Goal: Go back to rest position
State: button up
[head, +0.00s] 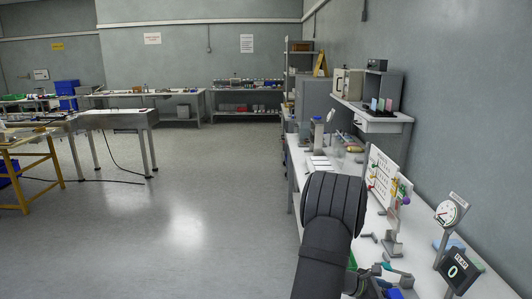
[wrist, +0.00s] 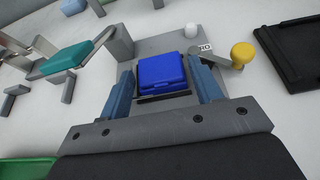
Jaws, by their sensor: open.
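My gripper (wrist: 161,66) shows in the wrist view with its two blue-grey fingers apart. A blue block (wrist: 163,73) shows between the fingers, with a visible gap to each finger. The block sits on a dark-edged pad on a grey fixture (wrist: 154,43). Whether the fingertips reach down to the block's level is hard to tell.
A teal piece (wrist: 67,59) on a grey bracket stands left of the fixture. A yellow knob (wrist: 243,53) and a black tray (wrist: 292,52) are to the right. A green bin edge (wrist: 28,168) is at lower left. The bench also bears a dial gauge (head: 447,212) and a counter display (head: 454,271).

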jog(key=v, duration=1.1)
jog(key=shift+a, duration=0.15)
jog(key=x, duration=1.2)
jog(key=shift+d+f, duration=0.3)
jog(key=shift+f, duration=0.05)
jog(key=r, duration=0.5)
jog(key=shift+s+r, duration=0.15)
jog(key=shift+s, duration=0.1)
jog(key=s+d+r, duration=0.4)
jog(key=s+r, duration=0.2)
jog(key=s, duration=0.4)
jog(key=s+a, duration=0.4)
jog(key=a, duration=0.9)
jog(key=w+a+f, duration=0.2)
jog(key=w, duration=0.1)
jog(key=w+a+f, duration=0.1)
jog(key=w+f, duration=0.2)
jog(key=w+a+f, duration=0.2)
jog(key=w, duration=0.1)
jog(key=shift+w+a+f, duration=0.1)
jog(key=shift+a+f, duration=0.2)
jog(key=shift+f, duration=0.1)
jog(key=shift+w+a+f, duration=0.1)
jog(key=shift+w+f, duration=0.1)
jog(key=shift+f, duration=0.8)
